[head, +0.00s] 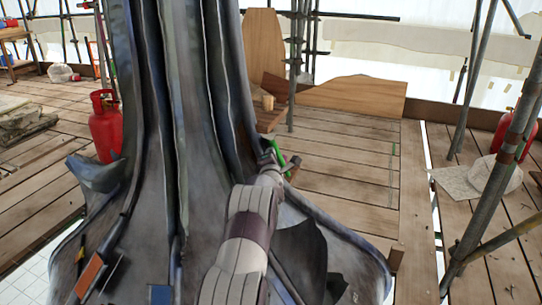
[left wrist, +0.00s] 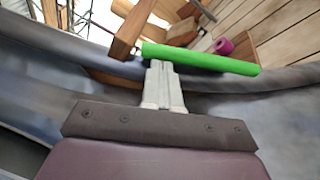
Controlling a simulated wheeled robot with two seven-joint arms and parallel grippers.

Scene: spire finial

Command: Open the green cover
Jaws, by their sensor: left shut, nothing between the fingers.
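A bright green bar (head: 277,153), which may be the green cover or its handle, shows beside the grey spire in the head view. In the left wrist view the green bar (left wrist: 200,58) lies crosswise just beyond my fingertips. My left gripper (head: 267,158) is at the spire's right side, close to the bar. In the left wrist view its fingers (left wrist: 160,68) are shut together and empty, with the tips at the bar's near edge. I cannot tell if they touch it. My right gripper is not in view.
The grey fluted spire (head: 165,190) fills the middle. A magenta cylinder (left wrist: 223,46) and brown wooden pieces (left wrist: 132,28) are just past the bar. Scaffold poles (head: 497,180) stand at right, and a red gas bottle (head: 105,127) at left.

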